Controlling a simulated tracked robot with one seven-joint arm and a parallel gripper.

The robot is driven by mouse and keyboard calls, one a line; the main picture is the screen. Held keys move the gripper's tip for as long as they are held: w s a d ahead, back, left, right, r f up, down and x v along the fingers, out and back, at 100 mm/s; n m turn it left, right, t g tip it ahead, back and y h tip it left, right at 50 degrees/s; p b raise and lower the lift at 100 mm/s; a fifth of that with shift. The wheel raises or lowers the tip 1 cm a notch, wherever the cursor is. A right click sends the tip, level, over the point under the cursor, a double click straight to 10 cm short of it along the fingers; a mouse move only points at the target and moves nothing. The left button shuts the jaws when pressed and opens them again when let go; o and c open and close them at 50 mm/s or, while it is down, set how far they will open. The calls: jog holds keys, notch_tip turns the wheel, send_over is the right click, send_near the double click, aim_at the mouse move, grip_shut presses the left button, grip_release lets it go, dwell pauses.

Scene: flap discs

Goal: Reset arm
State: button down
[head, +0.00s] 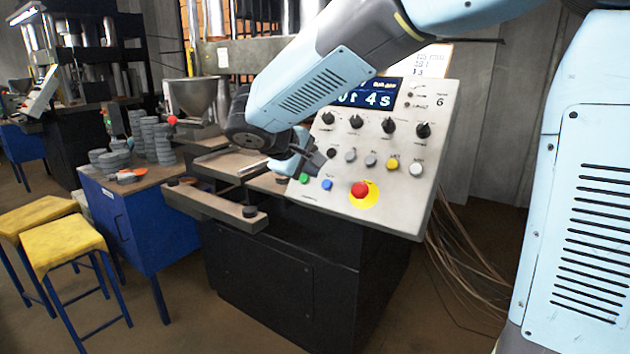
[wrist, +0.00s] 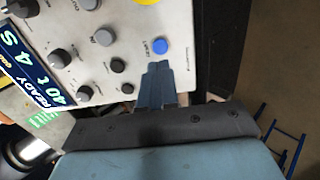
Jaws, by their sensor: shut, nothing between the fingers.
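My gripper (head: 312,162) is in front of the left edge of the control panel (head: 400,215), above its green button (head: 303,178) and blue button (head: 327,184). In the wrist view my gripper (wrist: 157,68) shows two dark fingers together, with nothing between them. The fingertips appear just below the blue button (wrist: 160,47); I cannot tell whether they touch the panel. The green button does not show in the wrist view. The display (wrist: 30,75) reads "READY" and "40t 4S".
A press with a grey metal hopper (head: 190,97) stands behind my arm. A flat metal tray (head: 215,205) juts out left of the panel. Stacks of grey discs (head: 150,135) stand on a blue bench (head: 125,220). Yellow stools (head: 65,245) are at left. A red button (head: 359,190) is low on the panel.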

jog(key=s+d+m+g+y, duration=0.1)
jog(key=s+d+m+y, duration=0.2)
jog(key=s+d, duration=0.6)
jog(key=s+d+f+m+g+y, duration=0.1)
jog(key=s+d+m+y, duration=0.2)
jog(key=s+d+m, duration=0.4)
jog(key=s+d, duration=0.3)
jog(key=s, duration=0.4)
jog(key=shift+s, duration=0.3)
dwell(2.1)
